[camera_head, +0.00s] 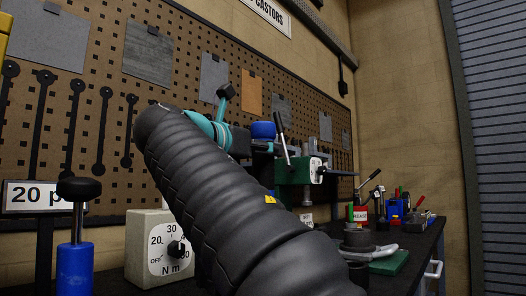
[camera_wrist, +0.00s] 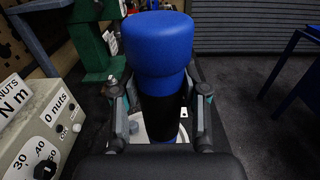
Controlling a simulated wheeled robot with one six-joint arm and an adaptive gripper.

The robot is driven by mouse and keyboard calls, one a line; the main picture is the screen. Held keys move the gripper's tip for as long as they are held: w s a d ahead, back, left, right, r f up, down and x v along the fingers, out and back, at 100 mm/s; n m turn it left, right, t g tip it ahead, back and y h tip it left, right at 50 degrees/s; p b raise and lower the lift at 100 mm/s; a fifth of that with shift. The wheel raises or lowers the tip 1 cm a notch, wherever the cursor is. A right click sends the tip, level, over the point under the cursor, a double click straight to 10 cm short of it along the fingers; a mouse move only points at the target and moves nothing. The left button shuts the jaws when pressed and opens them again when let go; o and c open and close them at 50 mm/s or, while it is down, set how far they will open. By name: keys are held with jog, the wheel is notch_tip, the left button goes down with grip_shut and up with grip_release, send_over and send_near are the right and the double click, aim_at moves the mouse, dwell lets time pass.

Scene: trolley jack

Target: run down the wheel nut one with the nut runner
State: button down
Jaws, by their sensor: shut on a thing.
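My gripper (camera_wrist: 160,108) is shut on the nut runner (camera_wrist: 163,45), which has a fat blue top and a black lower body between the two fingers. In the head view my gripper (camera_head: 238,138) is partly hidden behind my dark arm, and the blue top of the nut runner (camera_head: 263,130) shows just beyond it. The lower end of the nut runner is hidden. A pale round part shows low behind the fingers in the wrist view; I cannot tell what it is. I cannot make out wheel nut one in either view.
A beige control box (camera_head: 150,250) with an N m dial stands at the left; it also shows in the wrist view (camera_wrist: 30,120). A blue post with a black knob (camera_head: 75,240) is nearer. A green vice-like device (camera_head: 300,170) and bench clutter stand beyond the gripper. A pegboard lines the wall.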

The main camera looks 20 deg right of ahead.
aim_at(257, 133)
jog(key=shift+f+b, duration=0.6)
jog(key=shift+f, duration=0.35)
dwell(0.9)
jog(key=shift+f+p, duration=0.3)
jog(key=shift+f, duration=0.2)
dwell(1.7)
jog(key=shift+r, duration=0.1)
jog(key=shift+r+p, duration=2.05)
jog(key=shift+r, duration=0.95)
